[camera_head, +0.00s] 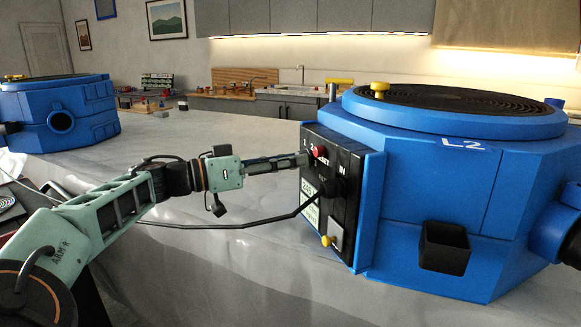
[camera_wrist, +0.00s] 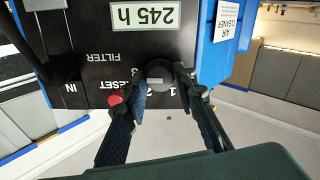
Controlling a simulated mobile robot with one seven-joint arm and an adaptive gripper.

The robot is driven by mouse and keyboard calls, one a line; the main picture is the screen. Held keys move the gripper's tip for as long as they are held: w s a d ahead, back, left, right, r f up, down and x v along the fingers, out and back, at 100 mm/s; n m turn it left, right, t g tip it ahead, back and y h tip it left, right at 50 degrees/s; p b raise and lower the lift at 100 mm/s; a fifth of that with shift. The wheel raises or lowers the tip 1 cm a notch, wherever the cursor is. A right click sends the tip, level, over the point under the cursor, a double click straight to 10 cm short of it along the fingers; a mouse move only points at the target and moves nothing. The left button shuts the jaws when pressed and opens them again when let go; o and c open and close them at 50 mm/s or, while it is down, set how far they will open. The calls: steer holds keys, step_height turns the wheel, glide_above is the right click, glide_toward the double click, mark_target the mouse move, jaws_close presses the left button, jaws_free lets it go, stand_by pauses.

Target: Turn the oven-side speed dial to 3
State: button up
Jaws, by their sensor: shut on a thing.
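The speed dial (camera_wrist: 160,72) is a dark round knob on the black control panel (camera_head: 347,215) of the blue machine (camera_head: 440,195) marked L2. My gripper (camera_head: 304,159) reaches it from the left in the head view. In the wrist view my gripper's two dark fingers (camera_wrist: 163,88) are shut on the dial, one on each side. A short pale mark shows on the dial's face. The numbers 1 and 2 show near it, but the fingers partly hide the scale, and the setting is not clear.
A red reset button (camera_head: 319,151) sits close beside the fingers and dial; it also shows in the wrist view (camera_wrist: 115,99). A black cable (camera_head: 235,223) runs into the panel. A yellow knob (camera_head: 326,241) is lower down. A second blue machine (camera_head: 62,115) stands at the left.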

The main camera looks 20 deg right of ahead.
stand_by(0.4)
steer(key=o, duration=1.2)
steer(key=shift+c, duration=0.2)
steer(key=shift+a, duration=0.15)
steer(key=a, duration=1.1)
steer(key=shift+w+a, duration=0.2)
steer(key=shift+a, duration=0.2)
